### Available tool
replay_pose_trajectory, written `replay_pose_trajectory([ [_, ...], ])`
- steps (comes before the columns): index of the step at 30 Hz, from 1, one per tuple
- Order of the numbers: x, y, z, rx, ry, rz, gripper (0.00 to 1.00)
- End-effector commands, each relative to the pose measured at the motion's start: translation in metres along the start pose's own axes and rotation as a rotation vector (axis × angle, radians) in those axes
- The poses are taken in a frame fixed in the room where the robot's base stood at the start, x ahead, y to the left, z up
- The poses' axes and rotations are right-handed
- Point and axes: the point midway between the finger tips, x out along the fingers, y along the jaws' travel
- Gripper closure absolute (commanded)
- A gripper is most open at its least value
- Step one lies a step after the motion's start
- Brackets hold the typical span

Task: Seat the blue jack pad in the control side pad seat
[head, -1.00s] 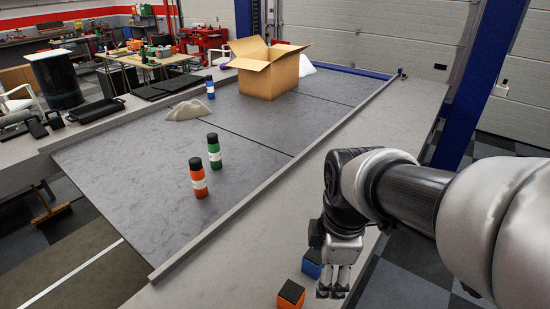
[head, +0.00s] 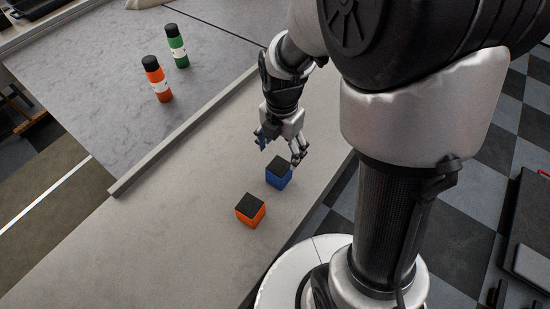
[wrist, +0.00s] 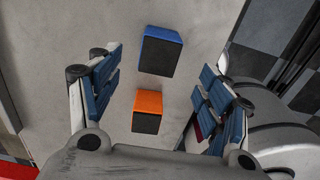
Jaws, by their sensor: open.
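The blue jack pad (head: 278,174) is a small blue block with a black top, standing on the pale ledge. It also shows in the wrist view (wrist: 162,51), at the upper middle. My gripper (head: 279,149) is open and empty, just above and behind the blue pad in the head view. In the wrist view its blue-padded fingers (wrist: 158,65) stand wide apart on either side, and the blue pad lies toward the top of the gap, apart from both fingers. I cannot make out the control side pad seat in these views.
An orange block with a black top (head: 250,210) stands close to the blue pad, and also shows in the wrist view (wrist: 148,112). A green bottle (head: 177,46) and an orange bottle (head: 157,80) stand on the grey surface beyond a raised rim (head: 185,134). The ledge toward the lower left is clear.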

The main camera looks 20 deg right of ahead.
Motion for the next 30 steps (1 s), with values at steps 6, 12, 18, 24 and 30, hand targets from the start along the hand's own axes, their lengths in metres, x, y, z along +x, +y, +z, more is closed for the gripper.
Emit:
replay_pose_trajectory([
  [6,0.028,0.000,0.000,0.001,0.000,0.000,0.28],
  [12,0.038,0.000,-0.002,0.000,0.001,-0.001,0.28],
  [18,0.069,-0.001,-0.006,0.000,0.001,-0.002,0.28],
  [24,0.082,0.000,-0.005,0.001,0.000,0.000,0.28],
  [30,0.081,0.000,-0.005,0.001,-0.001,0.001,0.32],
])
